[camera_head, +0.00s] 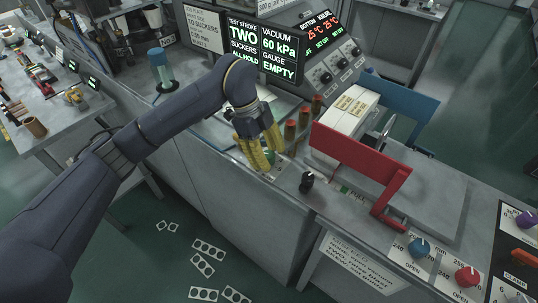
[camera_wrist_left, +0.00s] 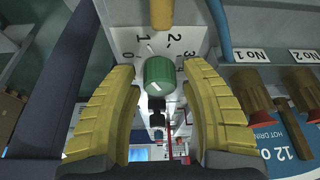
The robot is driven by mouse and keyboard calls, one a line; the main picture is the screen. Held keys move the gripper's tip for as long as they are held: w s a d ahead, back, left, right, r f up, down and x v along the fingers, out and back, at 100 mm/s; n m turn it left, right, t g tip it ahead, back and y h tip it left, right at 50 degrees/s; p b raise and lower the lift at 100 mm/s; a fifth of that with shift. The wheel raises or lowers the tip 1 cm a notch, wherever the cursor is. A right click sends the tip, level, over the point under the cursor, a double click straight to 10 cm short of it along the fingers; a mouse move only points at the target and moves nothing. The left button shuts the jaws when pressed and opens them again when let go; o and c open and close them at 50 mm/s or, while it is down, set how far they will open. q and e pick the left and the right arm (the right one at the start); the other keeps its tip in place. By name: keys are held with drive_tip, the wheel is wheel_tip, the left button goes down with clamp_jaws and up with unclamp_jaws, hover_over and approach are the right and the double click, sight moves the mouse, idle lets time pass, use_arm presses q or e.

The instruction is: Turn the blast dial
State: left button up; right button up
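The blast dial appears to be the green knob (camera_wrist_left: 159,76) in the left wrist view, on a pale plate (camera_wrist_left: 128,44) numbered from 0 to 4. A white line marks its face. My left gripper (camera_wrist_left: 158,72) is open, with one yellow finger on each side of the knob and a gap visible on both sides. In the head view my left gripper (camera_head: 269,157) points down at the bench top, and its fingers mostly hide the knob. My right gripper is in neither view.
A black knob (camera_head: 307,181) stands just right of my gripper. Copper-brown cylinders (camera_head: 290,132) stand close behind. A red frame (camera_head: 360,153) rises to the right, and a display (camera_head: 262,50) stands behind. Blue and red dials (camera_head: 467,276) sit at the lower right.

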use_arm(q)
clamp_jaws()
drive_tip(key=shift+m, duration=0.3)
drive_tip(key=m+g+y, duration=0.1)
drive_tip(key=m, duration=0.3)
drive_tip(key=shift+y, duration=0.3)
drive_tip(key=m+y, duration=0.1)
drive_tip(key=m, duration=0.1)
drive_tip(key=m+g, duration=0.1)
drive_tip(key=m, duration=0.2)
drive_tip(key=shift+y, duration=0.4)
drive_tip(key=m+y, duration=0.1)
drive_tip(key=m, duration=0.4)
drive_tip(key=shift+y, duration=0.4)
drive_tip(key=shift+s+a+m+t+y, duration=0.15)
drive_tip(key=shift+m+y, duration=0.3)
drive_tip(key=shift+m, duration=0.85)
drive_tip(key=shift+w+d+m+t+y, duration=0.1)
drive_tip(key=shift+m+t+y, duration=0.25)
drive_tip(key=shift+m, duration=0.95)
drive_tip(key=shift+f, duration=0.1)
